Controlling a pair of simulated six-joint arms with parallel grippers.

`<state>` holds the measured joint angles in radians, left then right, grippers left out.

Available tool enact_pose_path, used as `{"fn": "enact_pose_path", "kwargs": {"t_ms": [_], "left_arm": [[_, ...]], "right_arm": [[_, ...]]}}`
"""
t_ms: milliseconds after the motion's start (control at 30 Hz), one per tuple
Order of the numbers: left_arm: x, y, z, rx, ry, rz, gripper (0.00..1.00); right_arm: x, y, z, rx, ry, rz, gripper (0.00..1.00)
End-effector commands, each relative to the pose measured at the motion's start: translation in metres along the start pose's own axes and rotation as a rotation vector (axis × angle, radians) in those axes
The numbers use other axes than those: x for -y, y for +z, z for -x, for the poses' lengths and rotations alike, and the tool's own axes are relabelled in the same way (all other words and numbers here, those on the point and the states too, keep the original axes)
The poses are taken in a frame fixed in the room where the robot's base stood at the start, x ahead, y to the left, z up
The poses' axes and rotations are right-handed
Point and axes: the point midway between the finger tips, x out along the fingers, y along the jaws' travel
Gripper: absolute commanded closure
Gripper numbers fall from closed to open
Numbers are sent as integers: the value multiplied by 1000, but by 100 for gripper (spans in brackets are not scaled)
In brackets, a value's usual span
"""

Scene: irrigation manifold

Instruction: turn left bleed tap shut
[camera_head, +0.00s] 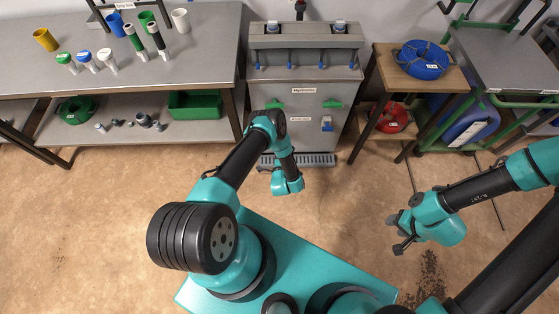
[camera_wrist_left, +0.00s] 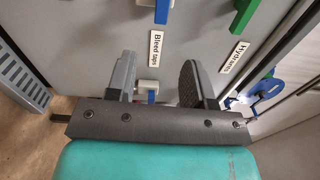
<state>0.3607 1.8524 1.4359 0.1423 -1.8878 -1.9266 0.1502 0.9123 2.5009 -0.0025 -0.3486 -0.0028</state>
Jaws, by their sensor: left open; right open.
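The left bleed tap's blue handle (camera_wrist_left: 163,11) shows at the top edge of the left wrist view, partly cut off, beside a white part. In the head view my left arm covers the place of this tap. The right bleed tap (camera_head: 327,123), blue and white, is visible there; it appears between my fingers in the left wrist view (camera_wrist_left: 148,92). My left gripper (camera_head: 263,168) is open and empty, low in front of the cabinet, with its fingers (camera_wrist_left: 158,72) apart from the left tap. My right gripper (camera_head: 395,232) is open and empty above the floor.
The grey cabinet (camera_head: 345,92) carries green hydrant handles (camera_head: 332,104) above the taps, and a "Bleed taps" label (camera_wrist_left: 155,48). A grate (camera_head: 318,159) lies at its foot. A workbench (camera_head: 210,60) stands left, a wooden stand with blue hose (camera_head: 424,62) right.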

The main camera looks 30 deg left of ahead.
Motion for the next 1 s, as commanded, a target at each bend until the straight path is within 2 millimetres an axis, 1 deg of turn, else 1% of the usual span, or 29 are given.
{"fn": "enact_pose_path", "kwargs": {"t_ms": [33,100,200,300,433,800,1000], "left_arm": [[-1,0,11,-2,4,-1,52],[-1,0,22,-2,4,-1,52],[0,0,34,-2,2,1,52],[0,0,42,-1,1,1,52],[0,0,45,-1,0,1,52],[0,0,44,-1,0,0,52],[4,-2,38,-20,31,44,52]], "right_arm": [[0,0,0,0,0,0,52],[0,0,0,0,0,0,52],[0,0,0,0,0,0,52],[0,0,0,0,0,0,52],[0,0,0,0,0,0,52],[0,0,0,0,0,0,52],[0,0,0,0,0,0,52]]}}
